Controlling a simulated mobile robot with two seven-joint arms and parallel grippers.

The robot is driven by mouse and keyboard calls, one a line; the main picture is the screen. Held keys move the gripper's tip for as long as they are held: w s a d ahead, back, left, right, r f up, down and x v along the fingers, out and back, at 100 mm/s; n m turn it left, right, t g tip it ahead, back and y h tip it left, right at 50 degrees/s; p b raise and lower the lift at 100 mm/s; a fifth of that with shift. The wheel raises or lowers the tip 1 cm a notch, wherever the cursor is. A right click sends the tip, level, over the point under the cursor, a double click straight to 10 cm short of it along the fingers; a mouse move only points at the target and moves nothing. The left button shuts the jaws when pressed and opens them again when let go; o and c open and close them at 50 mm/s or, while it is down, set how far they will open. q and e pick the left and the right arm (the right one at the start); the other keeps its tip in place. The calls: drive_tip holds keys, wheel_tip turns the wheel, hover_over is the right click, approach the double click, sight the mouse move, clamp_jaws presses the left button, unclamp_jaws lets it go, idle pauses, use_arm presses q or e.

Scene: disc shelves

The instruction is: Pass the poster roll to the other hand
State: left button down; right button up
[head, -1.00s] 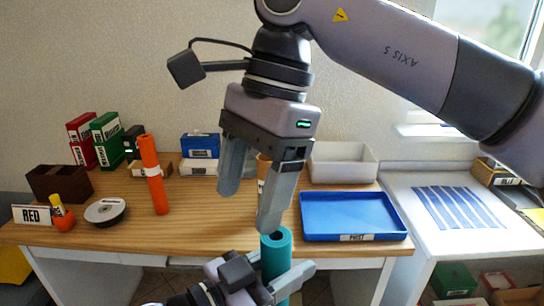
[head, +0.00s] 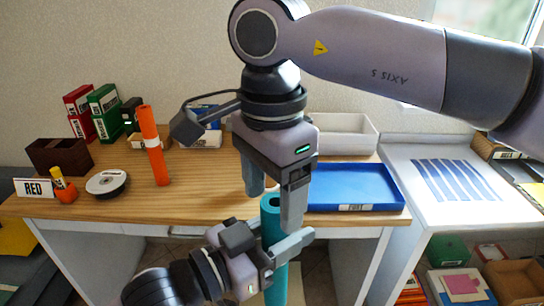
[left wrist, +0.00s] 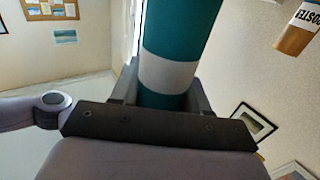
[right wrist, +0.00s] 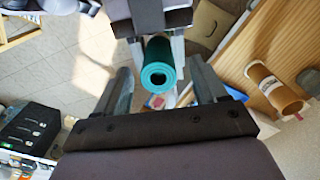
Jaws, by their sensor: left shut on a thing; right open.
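The teal poster roll (head: 271,222) stands upright in front of the table's front edge. My left gripper (head: 288,252) is shut around it below its top end. In the left wrist view the roll (left wrist: 172,35), with a white band, rises between the fingers. My right gripper (head: 272,200) is open and points down at the roll's top, one finger on each side in the head view. In the right wrist view the roll's open end (right wrist: 158,75) shows beyond and between the spread fingers. The roll's lower part is partly hidden by my left gripper.
An orange roll (head: 153,145) stands on the wooden table (head: 120,212). A blue tray (head: 355,186) and a white bin (head: 345,133) lie right of my right gripper. A RED sign (head: 34,188), a tape reel and several binders are at the left.

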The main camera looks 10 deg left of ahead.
drive_tip(key=shift+f, duration=1.25)
drive_tip(key=c, duration=1.1)
use_arm(q)
drive_tip(key=shift+c, duration=2.4)
unclamp_jaws()
use_arm(e)
drive_tip(key=shift+o, duration=0.2)
